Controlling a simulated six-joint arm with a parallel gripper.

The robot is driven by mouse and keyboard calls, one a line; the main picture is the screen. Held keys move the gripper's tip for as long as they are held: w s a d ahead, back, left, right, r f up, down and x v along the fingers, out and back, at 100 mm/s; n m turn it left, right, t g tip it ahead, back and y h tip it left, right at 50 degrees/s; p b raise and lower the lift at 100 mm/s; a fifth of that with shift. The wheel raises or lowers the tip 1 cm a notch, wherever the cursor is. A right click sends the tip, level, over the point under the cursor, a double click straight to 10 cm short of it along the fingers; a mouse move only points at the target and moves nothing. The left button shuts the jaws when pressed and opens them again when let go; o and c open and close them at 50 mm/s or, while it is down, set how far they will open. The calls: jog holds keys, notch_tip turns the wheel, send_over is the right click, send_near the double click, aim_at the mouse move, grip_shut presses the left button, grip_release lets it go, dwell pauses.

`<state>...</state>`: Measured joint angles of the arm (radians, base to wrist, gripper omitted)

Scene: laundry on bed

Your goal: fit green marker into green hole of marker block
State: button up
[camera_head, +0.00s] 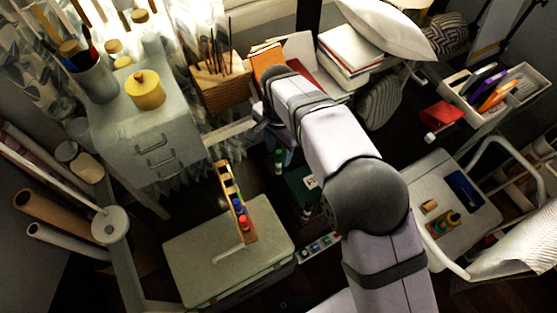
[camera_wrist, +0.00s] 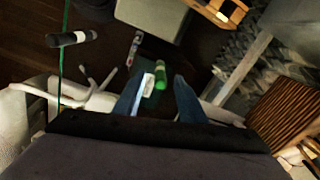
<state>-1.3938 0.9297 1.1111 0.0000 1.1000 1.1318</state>
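The green marker (camera_head: 278,162) stands below and in front of my gripper in the head view. My gripper (camera_wrist: 157,86) is open, with one finger on each side in the picture; I cannot tell how far beyond the tips the marker is. The wooden marker block (camera_head: 236,200) lies on a pale box (camera_head: 195,268), holding several coloured markers. Part of it shows at the top of the wrist view (camera_wrist: 222,12). Its green hole cannot be made out.
A grey drawer cabinet (camera_head: 150,130) stands at the left and a wicker basket (camera_head: 220,85) behind. A strip with coloured dots (camera_head: 320,247) lies right of the pale box. A dark cylinder (camera_wrist: 72,39) lies at the left in the wrist view.

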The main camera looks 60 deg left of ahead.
aim_at(279, 160)
jog(key=shift+f+p, duration=1.35)
jog(key=shift+f, duration=1.25)
grip_shut()
